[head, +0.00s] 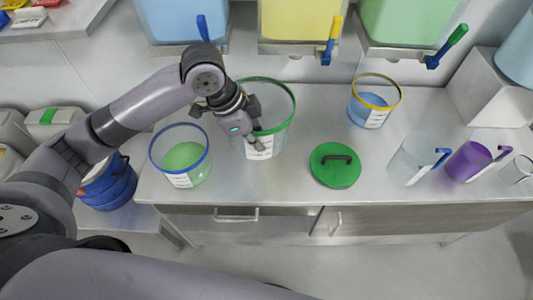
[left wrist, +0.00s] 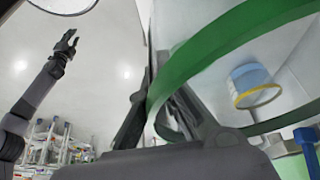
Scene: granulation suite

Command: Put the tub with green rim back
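The tub with the green rim (head: 289,121) is a clear tub with a white label, at the middle of the steel counter. Its green rim (left wrist: 222,44) fills the upper right of the left wrist view. My left gripper (head: 257,126) is at the near left side of this tub, close against its rim and wall. In the left wrist view the rim passes by its fingers (left wrist: 160,100); whether they press on the wall cannot be made out. Whether the tub's base touches the counter is unclear. My right gripper (left wrist: 69,45) shows only in the left wrist view, raised, empty, its fingers apart.
A blue-rimmed tub (head: 169,166) stands close left of the green-rimmed one. A green lid (head: 335,174) lies to its right. A yellow-rimmed tub (head: 359,105), a clear jug (head: 407,164) and a purple jug (head: 466,162) stand farther right.

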